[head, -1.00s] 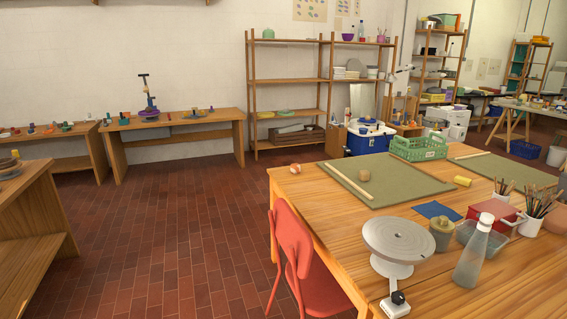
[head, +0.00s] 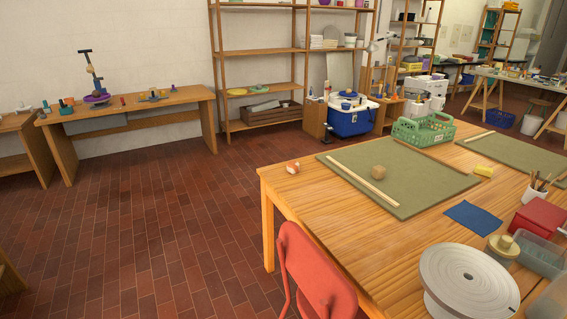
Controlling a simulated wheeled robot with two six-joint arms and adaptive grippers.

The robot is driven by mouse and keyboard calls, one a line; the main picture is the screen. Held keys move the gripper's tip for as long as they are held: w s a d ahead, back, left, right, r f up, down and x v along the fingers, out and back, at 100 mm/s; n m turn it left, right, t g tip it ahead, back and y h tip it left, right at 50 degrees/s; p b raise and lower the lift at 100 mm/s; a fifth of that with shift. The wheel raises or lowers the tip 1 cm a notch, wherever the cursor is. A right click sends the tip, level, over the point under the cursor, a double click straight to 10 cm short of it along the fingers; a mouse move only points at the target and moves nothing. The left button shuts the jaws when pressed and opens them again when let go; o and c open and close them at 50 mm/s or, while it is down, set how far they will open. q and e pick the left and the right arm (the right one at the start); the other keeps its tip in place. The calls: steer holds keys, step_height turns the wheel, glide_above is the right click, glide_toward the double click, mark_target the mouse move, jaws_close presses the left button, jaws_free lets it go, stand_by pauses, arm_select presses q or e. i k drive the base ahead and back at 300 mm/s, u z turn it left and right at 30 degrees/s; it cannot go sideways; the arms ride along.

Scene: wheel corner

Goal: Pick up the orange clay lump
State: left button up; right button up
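A small rounded orange lump with a pale patch (head: 292,167) sits on the wooden table (head: 330,215), near its far left corner. It lies just left of a green mat (head: 420,195) and a pale wooden strip, apart from both. A tan-brown lump (head: 380,172) rests on the mat. Neither of my grippers shows in the head view.
A red chair (head: 315,270) stands against the table's left side. A grey turntable (head: 468,280) is on the near part of the table. A green basket (head: 423,130) stands at the table's back edge. Open brick floor (head: 150,230) lies to the left.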

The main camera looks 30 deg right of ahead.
mark_target(293, 165)
steer(key=i, duration=3.35)
steer(key=z, duration=4.15)
